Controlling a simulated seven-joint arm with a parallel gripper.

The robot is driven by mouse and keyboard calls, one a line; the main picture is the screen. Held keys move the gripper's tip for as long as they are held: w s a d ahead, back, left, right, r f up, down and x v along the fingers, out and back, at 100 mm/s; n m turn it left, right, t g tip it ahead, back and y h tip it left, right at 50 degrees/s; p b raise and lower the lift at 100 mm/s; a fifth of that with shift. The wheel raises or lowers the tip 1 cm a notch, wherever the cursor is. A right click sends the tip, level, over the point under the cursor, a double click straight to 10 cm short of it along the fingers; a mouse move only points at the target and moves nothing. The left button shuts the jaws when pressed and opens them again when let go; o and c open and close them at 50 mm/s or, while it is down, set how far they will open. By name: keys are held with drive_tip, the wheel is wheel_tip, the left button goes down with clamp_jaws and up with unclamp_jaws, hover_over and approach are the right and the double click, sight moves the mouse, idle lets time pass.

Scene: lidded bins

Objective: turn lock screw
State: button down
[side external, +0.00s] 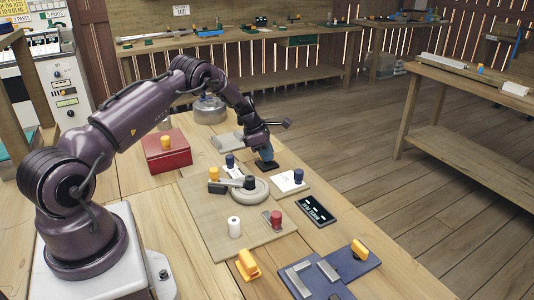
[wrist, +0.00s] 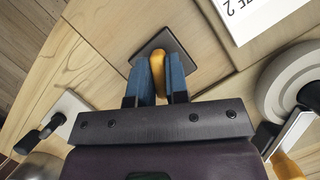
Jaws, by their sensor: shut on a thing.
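An orange knob (wrist: 157,68), likely the lock screw, stands on a small dark square plate (wrist: 183,50) in the wrist view. My gripper (wrist: 158,62) has its two blue fingers closed around the knob, one on each side. In the side view my gripper (side external: 266,155) points down at the far right part of the table, over the dark plate (side external: 268,167). The knob is hidden there by the fingers. The knob's lower end and any thread cannot be seen.
A round grey wheel with a crank arm (side external: 257,193) lies nearer the camera. A card with a blue knob (side external: 285,183) and a black display panel (side external: 316,210) are to the right. A red box (side external: 160,158) stands left. A blue plate (side external: 340,278) lies in front.

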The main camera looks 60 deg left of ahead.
drive_tip(key=m+g+h, duration=0.1)
drive_tip(key=m, duration=0.3)
drive_tip(key=shift+m, duration=0.3)
drive_tip(key=shift+m+g+h, duration=0.5)
drive_tip(key=shift+m+g, duration=0.2)
drive_tip(key=shift+m, duration=1.3)
drive_tip(key=c, duration=1.1)
unclamp_jaws()
drive_tip(key=v, duration=0.7)
drive_tip(key=shift+a+r, duration=0.15)
drive_tip(key=shift+r, duration=0.05)
